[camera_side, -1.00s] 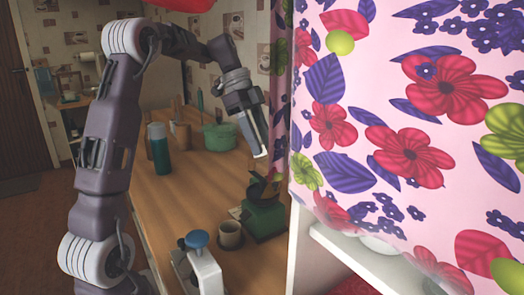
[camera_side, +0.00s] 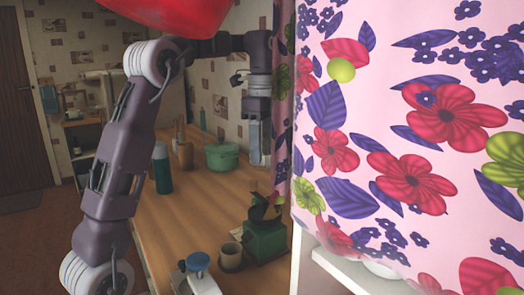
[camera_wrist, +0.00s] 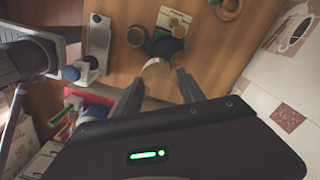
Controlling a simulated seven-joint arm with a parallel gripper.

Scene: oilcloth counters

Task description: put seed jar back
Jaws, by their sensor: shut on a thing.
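My gripper (camera_side: 259,158) points down above the counter, beside the edge of the flowered curtain. In the wrist view its two fingers (camera_wrist: 158,82) come close together, with a small pale thing (camera_wrist: 155,66) showing at their tips. The gripper is shut on it. Most of it is hidden, and I cannot tell if it is the seed jar. No other seed jar can be made out. Below the gripper a green grinder-like thing (camera_side: 265,238) stands on the wooden counter (camera_side: 190,215), apart from the fingers.
A mug (camera_side: 231,258) and a blue-topped device (camera_side: 198,268) stand near the grinder. A teal flask (camera_side: 162,170) and green pot (camera_side: 222,156) stand farther back. The flowered curtain (camera_side: 340,150) hangs at right over a white shelf (camera_side: 350,268). The counter's middle is clear.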

